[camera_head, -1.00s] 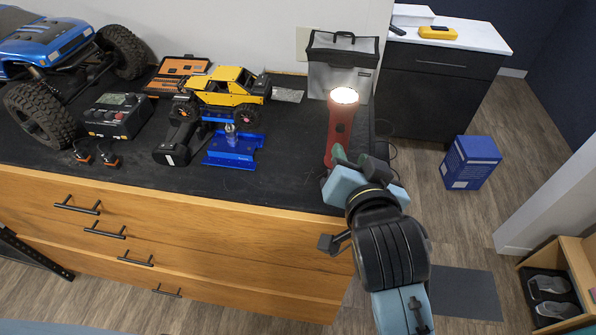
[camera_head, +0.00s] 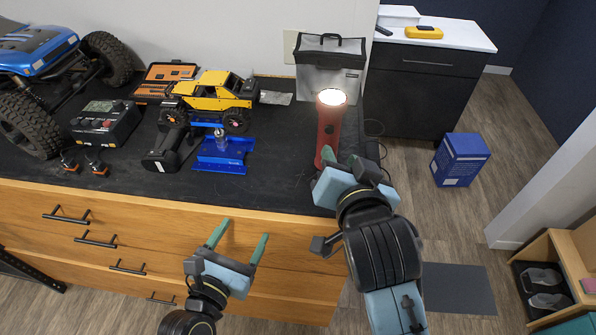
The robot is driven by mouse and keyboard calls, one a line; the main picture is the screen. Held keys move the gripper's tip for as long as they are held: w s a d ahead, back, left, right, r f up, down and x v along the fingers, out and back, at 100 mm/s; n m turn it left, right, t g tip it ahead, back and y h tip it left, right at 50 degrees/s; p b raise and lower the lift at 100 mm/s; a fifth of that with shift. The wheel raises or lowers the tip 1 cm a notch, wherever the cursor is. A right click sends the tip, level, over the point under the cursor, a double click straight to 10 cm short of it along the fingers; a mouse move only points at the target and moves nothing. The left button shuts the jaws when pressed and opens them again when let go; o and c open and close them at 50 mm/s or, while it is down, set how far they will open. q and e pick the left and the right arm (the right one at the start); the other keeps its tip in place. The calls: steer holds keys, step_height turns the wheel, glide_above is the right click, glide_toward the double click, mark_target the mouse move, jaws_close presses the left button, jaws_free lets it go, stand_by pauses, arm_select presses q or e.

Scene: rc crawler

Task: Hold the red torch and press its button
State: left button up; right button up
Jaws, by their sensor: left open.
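The red torch (camera_head: 327,135) stands roughly upright at the right end of the dark bench top, its lens at the top glowing. A dark spot on its body, perhaps the button, faces me. My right gripper (camera_head: 343,160) is at the torch's lower end, with one fingertip overlapping its base. The gripper hides the base, and I cannot tell whether its fingers are closed around the torch. My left gripper (camera_head: 241,234) is open and empty, in front of the wooden drawers, below and left of the torch.
A blue metal stand (camera_head: 222,153), a yellow toy crawler (camera_head: 212,95) and a black controller box (camera_head: 104,122) sit left of the torch. A grey bag (camera_head: 328,75) stands close behind it. The bench's front edge (camera_head: 170,202) lies between my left gripper and the torch.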

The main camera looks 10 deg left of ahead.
mark_target(331, 135)
arm_select(q)
steer(key=w+d+r+n+t+h, duration=0.25)
steer(key=w+d+r, duration=0.35)
steer(key=w+r, duration=0.6)
steer(key=d+f+m, duration=0.1)
steer(key=d+f+m+g+h, duration=0.2)
steer(key=d+m, duration=0.1)
steer(key=shift+s+f+g, duration=0.25)
steer(key=shift+w+d+f+m, duration=0.1)
steer(key=shift+w+f+m, duration=0.05)
steer(key=shift+f+m, duration=0.1)
steer(key=x, duration=1.3)
steer(key=shift+d+f, duration=0.1)
steer(key=shift+d, duration=0.05)
steer(key=shift+c, duration=0.4)
steer(key=c, duration=1.1)
arm_select(e)
steer(key=shift+c, duration=0.5)
jaws_close()
